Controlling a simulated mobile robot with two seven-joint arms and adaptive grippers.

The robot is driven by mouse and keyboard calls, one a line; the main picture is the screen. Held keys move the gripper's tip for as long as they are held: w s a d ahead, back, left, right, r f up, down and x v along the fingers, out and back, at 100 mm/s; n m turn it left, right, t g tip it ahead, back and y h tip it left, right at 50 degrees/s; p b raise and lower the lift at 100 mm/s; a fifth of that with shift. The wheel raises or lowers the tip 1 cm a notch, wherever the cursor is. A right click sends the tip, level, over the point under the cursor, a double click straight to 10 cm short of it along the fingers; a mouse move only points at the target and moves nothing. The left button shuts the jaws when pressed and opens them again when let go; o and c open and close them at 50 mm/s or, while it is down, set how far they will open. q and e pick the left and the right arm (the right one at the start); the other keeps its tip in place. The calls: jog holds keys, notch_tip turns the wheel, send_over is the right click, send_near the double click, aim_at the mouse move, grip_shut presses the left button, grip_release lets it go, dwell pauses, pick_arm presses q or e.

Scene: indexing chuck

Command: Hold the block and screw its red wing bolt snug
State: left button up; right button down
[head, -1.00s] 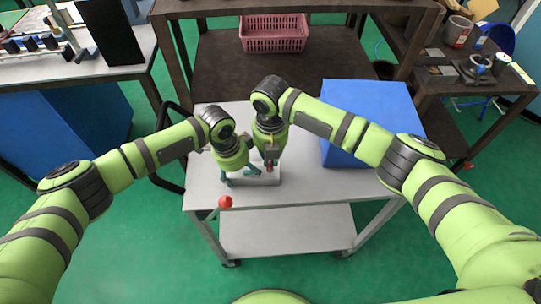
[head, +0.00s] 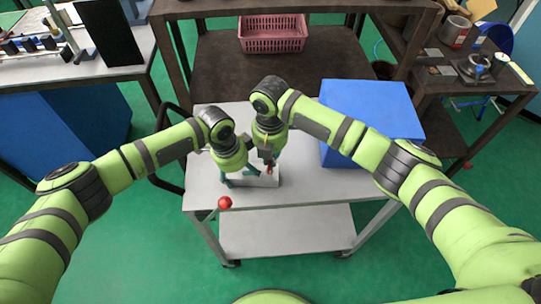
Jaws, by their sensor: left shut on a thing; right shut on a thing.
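The light grey block (head: 265,182) stands on the white cart top near its front edge. My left gripper (head: 240,179) is at the block's left part, shut on it. My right gripper (head: 269,164) points down over the block's right part, shut on the red wing bolt (head: 270,170). Only a small bit of red shows between the fingers. How deep the bolt sits cannot be told. The grippers and wrists hide much of the block.
A red ball-shaped knob (head: 225,203) sits at the cart's front edge, left of the block. A large blue box (head: 370,115) stands on the right of the white cart top (head: 325,185). A pink basket (head: 273,38) lies on the dark shelf behind.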

jog(key=shift+a+r, duration=0.1)
jog(key=shift+a, duration=0.25)
jog(key=c, duration=1.2)
grip_release()
jog(key=shift+c, duration=0.2)
jog(key=shift+d, duration=0.1)
notch_tip(320, 180, up, 12)
